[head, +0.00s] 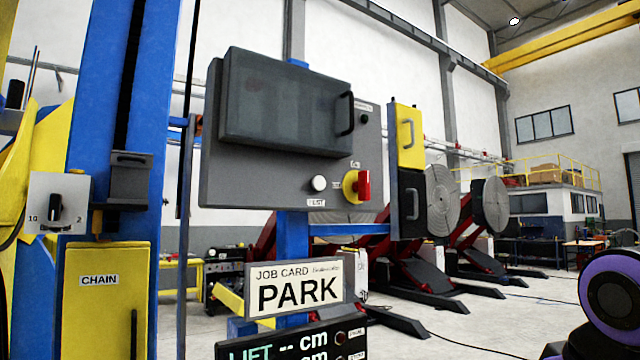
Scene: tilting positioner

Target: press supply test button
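A grey control panel (240,185) stands on a blue post in the middle of the head view. A round white button (318,184) sits low on its face, above a small label that appears to read TEST. To its right is a red rotary switch (364,185) on a yellow plate. A dark cover with a handle (285,105) takes up the upper part of the panel. My gripper is not in view; only a purple and black part of my arm shows at the lower right, well apart from the panel.
A PARK job card (297,289) and a lift display (290,343) are below the panel. Yellow and dark doors (410,135) stand at its right side. A yellow CHAIN door (105,300) and blue column (105,100) are left. Floor at the right front looks open.

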